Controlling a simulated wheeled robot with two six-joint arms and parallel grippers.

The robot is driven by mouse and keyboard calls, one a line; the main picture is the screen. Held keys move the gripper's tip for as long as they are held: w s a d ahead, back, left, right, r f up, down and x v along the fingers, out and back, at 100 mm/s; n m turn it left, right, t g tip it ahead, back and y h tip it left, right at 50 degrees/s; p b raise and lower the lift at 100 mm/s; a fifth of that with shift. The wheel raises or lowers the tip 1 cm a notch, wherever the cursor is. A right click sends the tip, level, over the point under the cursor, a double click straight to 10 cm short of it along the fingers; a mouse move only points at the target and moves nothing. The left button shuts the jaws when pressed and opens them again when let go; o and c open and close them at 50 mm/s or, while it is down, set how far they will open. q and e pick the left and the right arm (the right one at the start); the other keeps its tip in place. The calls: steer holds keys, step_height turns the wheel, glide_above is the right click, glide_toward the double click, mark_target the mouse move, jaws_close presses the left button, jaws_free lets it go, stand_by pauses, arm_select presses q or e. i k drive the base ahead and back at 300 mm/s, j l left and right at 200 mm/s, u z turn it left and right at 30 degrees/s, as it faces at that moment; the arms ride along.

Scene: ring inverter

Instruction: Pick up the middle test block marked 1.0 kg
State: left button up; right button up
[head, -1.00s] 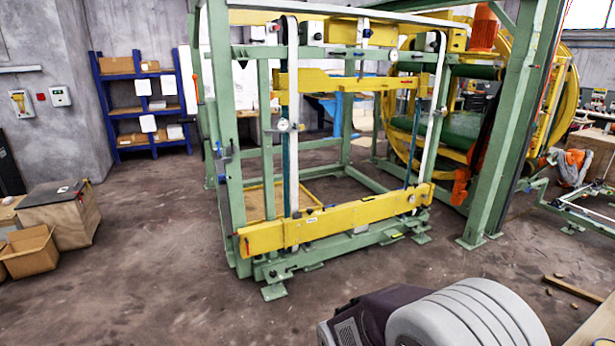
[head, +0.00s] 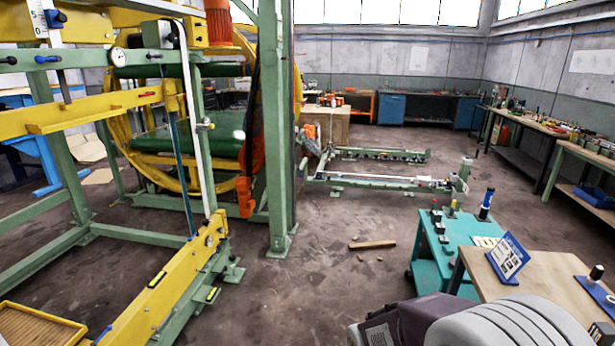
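I cannot make out any test block marked 1.0 kg in the head view. A wooden-topped table (head: 550,268) stands at the lower right, partly hidden by my own grey arm link. A blue-framed sign (head: 508,257) stands on it, its text too small to read. At the right edge of the table is a blue piece with a dark knob (head: 597,273). A dark object with pale lettering (head: 598,334) is cut off at the lower right corner. Neither of my grippers is in view.
A teal cart (head: 430,262) with small items stands beside the table. A wooden plank (head: 372,244) lies on the floor. A green and yellow machine frame (head: 278,180) fills the left. Workbenches (head: 525,125) line the right wall. Floor between frame and cart is mostly clear.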

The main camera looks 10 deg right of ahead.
mark_target(439, 228)
steer(key=i+l+z, duration=0.3)
steer(key=i+z, duration=0.15)
steer(key=i, duration=0.8)
steer(key=i+j+z, duration=0.15)
steer(key=i+z, duration=0.25)
steer(key=i, duration=0.85)
steer(key=i+l+z, duration=0.25)
steer(key=i+z, duration=0.25)
steer(key=i, duration=0.35)
steer(key=i+j+z, duration=0.1)
steer(key=i+z, duration=0.35)
steer(key=i, duration=0.35)
steer(key=i+l, duration=0.15)
